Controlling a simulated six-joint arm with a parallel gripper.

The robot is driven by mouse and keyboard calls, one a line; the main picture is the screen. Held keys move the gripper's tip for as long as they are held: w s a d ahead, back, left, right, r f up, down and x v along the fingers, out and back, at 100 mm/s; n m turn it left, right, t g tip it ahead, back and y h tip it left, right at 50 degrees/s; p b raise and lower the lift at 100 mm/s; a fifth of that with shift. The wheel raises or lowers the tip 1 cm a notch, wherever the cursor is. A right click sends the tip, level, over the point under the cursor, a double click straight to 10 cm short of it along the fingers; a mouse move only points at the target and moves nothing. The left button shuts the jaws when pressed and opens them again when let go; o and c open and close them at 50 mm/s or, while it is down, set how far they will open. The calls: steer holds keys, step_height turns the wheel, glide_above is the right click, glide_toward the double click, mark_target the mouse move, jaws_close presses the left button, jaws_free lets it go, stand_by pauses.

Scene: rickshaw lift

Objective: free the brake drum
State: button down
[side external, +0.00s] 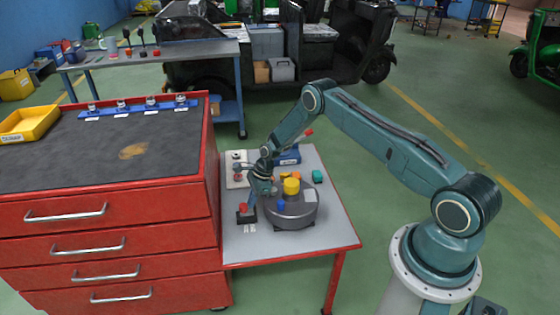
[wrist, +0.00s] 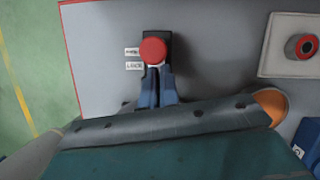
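The round grey brake drum (side external: 291,213) sits on the small red-framed table, with a yellow cylinder (side external: 291,186) and a blue piece (side external: 281,204) on it. To its left, a red knob (side external: 243,207) stands on a black base. In the wrist view the red knob (wrist: 153,51) is beside two small labels, the lower apparently reading LOCK. My gripper (wrist: 158,75) has its two blue fingers close together, their tips right at the knob's lower edge. In the side view my gripper (side external: 251,207) is between knob and drum. Whether the fingers touch or grip the knob is unclear.
A white plate with a red-ringed button (wrist: 302,47) lies to the right in the wrist view. A red drawer cabinet (side external: 110,240) borders the left. The table's front strip is clear.

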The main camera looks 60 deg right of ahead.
steer(key=shift+w+a+r, duration=0.2)
steer(key=shift+w+a, duration=0.15)
steer(key=shift+a, duration=0.3)
steer(key=shift+d+r, duration=0.3)
steer(key=shift+r, duration=0.4)
steer(key=s+d+v, duration=0.1)
steer(key=v, duration=0.7)
steer(key=shift+d, duration=0.15)
steer(key=shift+s, duration=0.1)
